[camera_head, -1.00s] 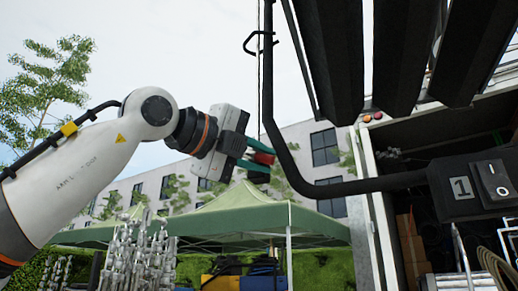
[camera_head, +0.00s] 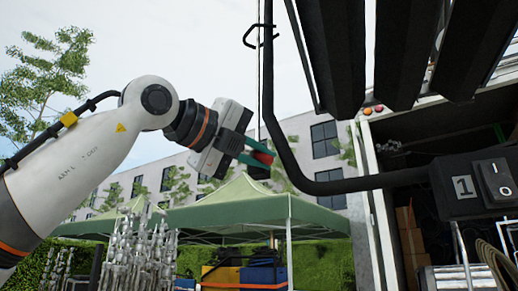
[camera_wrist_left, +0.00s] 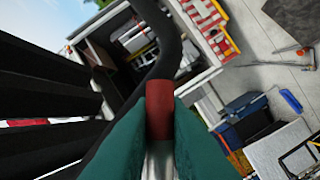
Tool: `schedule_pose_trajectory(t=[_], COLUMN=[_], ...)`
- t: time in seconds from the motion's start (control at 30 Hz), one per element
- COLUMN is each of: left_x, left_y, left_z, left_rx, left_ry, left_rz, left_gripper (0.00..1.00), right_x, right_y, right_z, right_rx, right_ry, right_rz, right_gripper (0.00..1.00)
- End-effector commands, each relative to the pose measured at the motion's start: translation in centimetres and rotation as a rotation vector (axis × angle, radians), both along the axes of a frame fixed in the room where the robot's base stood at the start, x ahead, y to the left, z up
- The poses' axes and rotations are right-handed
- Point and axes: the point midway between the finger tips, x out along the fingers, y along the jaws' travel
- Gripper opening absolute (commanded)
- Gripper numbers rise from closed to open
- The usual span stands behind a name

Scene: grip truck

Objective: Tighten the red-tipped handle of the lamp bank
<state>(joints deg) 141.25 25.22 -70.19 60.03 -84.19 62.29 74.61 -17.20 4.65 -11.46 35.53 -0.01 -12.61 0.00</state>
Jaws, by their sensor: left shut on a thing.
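The red tip (camera_head: 262,157) of the handle sits between the green fingers of my left gripper (camera_head: 256,154) in the head view. In the left wrist view the red tip (camera_wrist_left: 159,108) is a short cylinder held between the two fingertips (camera_wrist_left: 158,120). My left gripper is shut on it. The black bent tube (camera_head: 290,165) of the lamp bank passes just right of the tip. The dark lamp panels (camera_head: 400,50) hang at the upper right. How the handle joins the lamp bank is hidden. My right gripper is not in view.
A switch box (camera_head: 475,185) marked 1 is at the right, at the end of the tube. Behind are an open truck (camera_head: 410,225), a green canopy (camera_head: 230,212) and metal stands (camera_head: 138,250). Open sky lies above my left arm.

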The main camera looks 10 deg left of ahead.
Motion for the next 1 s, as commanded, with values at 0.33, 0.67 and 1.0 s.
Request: schedule_pose_trajectory(t=[0.33,0.67,1.0], left_x=[0.1,0.2,0.2], left_y=[0.3,0.8,1.2], left_z=[-0.2,-0.6,-0.9], left_rx=[0.317,0.615,0.828], left_ry=[-0.041,-0.086,-0.117], left_rz=[-0.003,-0.002,-0.002], left_gripper=[0.00,0.00,0.00], right_x=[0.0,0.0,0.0], right_y=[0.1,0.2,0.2], right_z=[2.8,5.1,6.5], right_rx=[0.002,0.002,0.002], right_ry=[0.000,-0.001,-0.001], right_rz=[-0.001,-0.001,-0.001], right_gripper=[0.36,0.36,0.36])
